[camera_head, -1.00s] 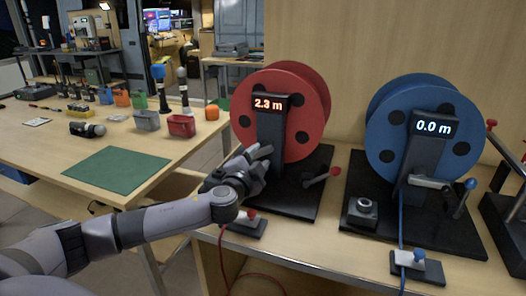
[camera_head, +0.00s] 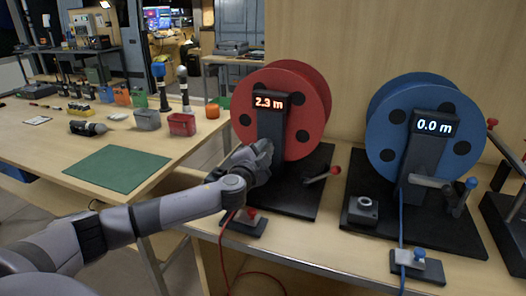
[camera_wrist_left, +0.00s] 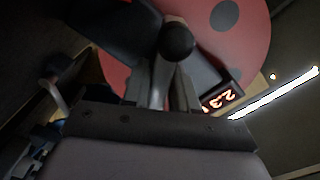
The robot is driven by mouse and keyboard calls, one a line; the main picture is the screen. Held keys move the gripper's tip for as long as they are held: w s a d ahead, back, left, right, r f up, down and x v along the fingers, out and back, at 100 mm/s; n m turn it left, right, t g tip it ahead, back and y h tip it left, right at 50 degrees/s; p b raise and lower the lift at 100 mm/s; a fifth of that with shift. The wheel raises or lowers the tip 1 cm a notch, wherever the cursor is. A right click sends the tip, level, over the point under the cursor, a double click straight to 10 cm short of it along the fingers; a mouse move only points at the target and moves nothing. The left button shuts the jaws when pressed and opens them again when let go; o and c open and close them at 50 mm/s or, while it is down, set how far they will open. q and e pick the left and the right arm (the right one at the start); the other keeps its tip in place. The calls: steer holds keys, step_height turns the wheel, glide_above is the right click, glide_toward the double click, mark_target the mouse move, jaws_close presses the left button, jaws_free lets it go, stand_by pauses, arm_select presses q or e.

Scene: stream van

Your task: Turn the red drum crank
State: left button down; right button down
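The red drum (camera_head: 308,92) stands upright on a black base, and its readout (camera_head: 269,102) shows 2.3 m. My left gripper (camera_head: 264,150) is in front of the drum's dark post, at its lower left, and covers the crank area in the head view. In the left wrist view the red drum (camera_wrist_left: 225,22) is behind a dark round knob (camera_wrist_left: 177,40) just beyond my fingertips (camera_wrist_left: 165,85). A grey bar shows between the fingers. I cannot tell whether they are closed on it. My right gripper is not in view.
A small red-knobbed switch (camera_head: 248,219) and a red cable are below my forearm. A green mat (camera_head: 118,168) lies on the left table.

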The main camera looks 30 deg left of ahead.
arm_select(q)
steer(key=shift+m, duration=0.6)
steer(key=shift+m+p, duration=0.65)
steer(key=shift+m, duration=0.55)
steer(key=shift+m+p, duration=0.5)
steer(key=shift+m, duration=0.9)
stand_by(3.2)
steer(key=c, duration=1)
jaws_free()
steer(key=shift+c, duration=0.2)
steer(key=v, duration=0.7)
